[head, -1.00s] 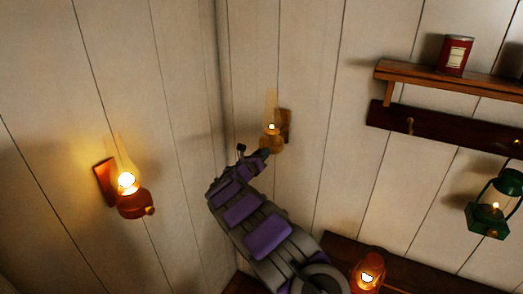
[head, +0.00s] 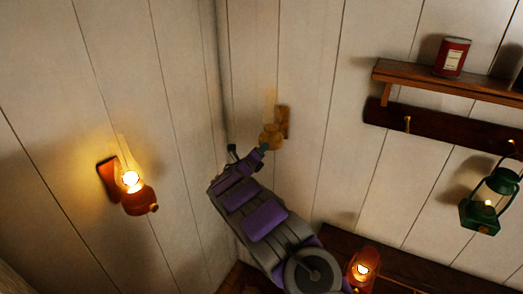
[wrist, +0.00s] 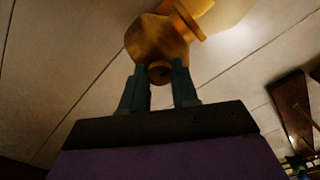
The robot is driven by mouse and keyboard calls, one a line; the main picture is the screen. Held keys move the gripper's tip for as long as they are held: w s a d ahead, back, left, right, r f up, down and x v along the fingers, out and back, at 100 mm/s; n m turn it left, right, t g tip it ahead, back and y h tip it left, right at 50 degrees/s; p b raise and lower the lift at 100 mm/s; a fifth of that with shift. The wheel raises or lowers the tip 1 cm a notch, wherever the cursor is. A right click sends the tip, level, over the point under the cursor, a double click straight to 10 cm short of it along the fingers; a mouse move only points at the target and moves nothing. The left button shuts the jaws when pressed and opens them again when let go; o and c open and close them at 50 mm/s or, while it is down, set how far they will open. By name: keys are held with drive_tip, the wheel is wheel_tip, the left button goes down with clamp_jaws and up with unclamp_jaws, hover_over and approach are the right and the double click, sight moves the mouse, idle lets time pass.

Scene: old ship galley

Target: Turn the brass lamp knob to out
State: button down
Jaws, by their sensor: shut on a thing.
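The brass lamp (head: 271,136) hangs on a wooden wall bracket just right of the room's corner in the head view. No flame shows in its glass chimney. In the wrist view its rounded brass body (wrist: 158,40) fills the upper middle. The small round knob (wrist: 159,73) sticks out below it, between my fingertips. My gripper (wrist: 160,84) is shut on the knob from both sides. In the head view my gripper (head: 262,148) is at the lower front of the lamp, and the knob is hidden there.
A lit red lamp (head: 135,195) hangs on the left wall. Another lit red lamp (head: 362,268) stands low, right beside my arm. A green lantern (head: 481,207) hangs under a peg rail (head: 440,130) at right. A red tin (head: 452,58) stands on the shelf (head: 440,80).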

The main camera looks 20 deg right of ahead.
drive_tip(key=shift+f, duration=0.3)
drive_tip(key=c, duration=1.2)
unclamp_jaws()
drive_tip(key=o, duration=0.4)
drive_tip(key=shift+w+r, duration=0.1)
drive_tip(key=shift+w, duration=0.05)
drive_tip(key=shift+c, duration=0.2)
drive_tip(key=shift+r, duration=0.1)
drive_tip(key=b+v, duration=0.1)
drive_tip(key=v, duration=1.6)
drive_tip(key=shift+a+b, duration=0.25)
drive_tip(key=shift+b, duration=0.1)
